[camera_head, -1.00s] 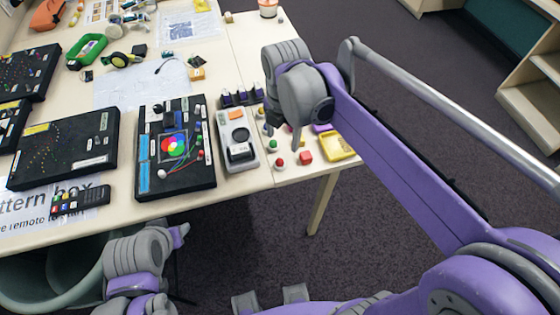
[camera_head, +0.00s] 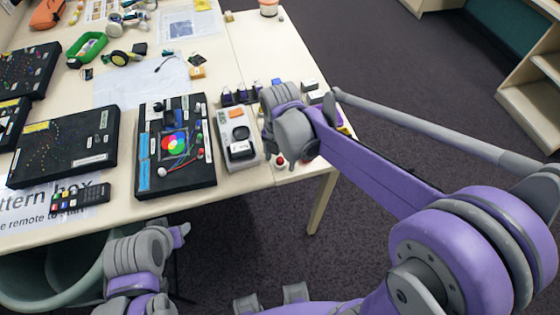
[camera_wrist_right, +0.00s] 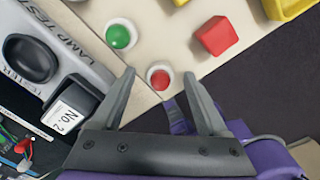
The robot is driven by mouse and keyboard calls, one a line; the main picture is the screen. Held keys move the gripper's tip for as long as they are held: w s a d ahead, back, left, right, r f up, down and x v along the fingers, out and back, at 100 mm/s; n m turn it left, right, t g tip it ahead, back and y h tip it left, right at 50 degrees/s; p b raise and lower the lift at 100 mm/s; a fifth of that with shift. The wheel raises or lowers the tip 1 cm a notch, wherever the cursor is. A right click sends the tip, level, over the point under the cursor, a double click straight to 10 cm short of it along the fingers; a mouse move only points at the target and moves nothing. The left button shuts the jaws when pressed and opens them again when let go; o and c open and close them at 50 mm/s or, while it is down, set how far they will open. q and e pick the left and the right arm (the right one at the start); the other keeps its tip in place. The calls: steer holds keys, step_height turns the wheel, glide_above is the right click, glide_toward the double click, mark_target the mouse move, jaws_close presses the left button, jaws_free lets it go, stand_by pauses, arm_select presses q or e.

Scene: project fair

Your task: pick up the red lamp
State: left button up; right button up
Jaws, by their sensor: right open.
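The red lamp (camera_wrist_right: 159,78), a small red dome in a round white base, stands upright near the table's front edge. It also shows in the head view (camera_head: 280,161), beside my right gripper. In the right wrist view my right gripper (camera_wrist_right: 159,73) is open, with its two fingertips apart on either side of the lamp in the picture. No grip on it shows, and the height of the fingertips above the table is hard to tell. My left gripper (camera_head: 181,235) is at the lower left, below the table edge; its jaws are not clear.
A green lamp (camera_wrist_right: 121,36) and a red block (camera_wrist_right: 215,36) stand close by. The grey lamp tester (camera_head: 236,137) lies left of the red lamp. A black board (camera_head: 177,181) with coloured circles is further left. Dark carpet lies beyond the table edge.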

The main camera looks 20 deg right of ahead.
steer(key=shift+f, duration=0.1)
steer(key=shift+c, duration=0.2)
jaws_close()
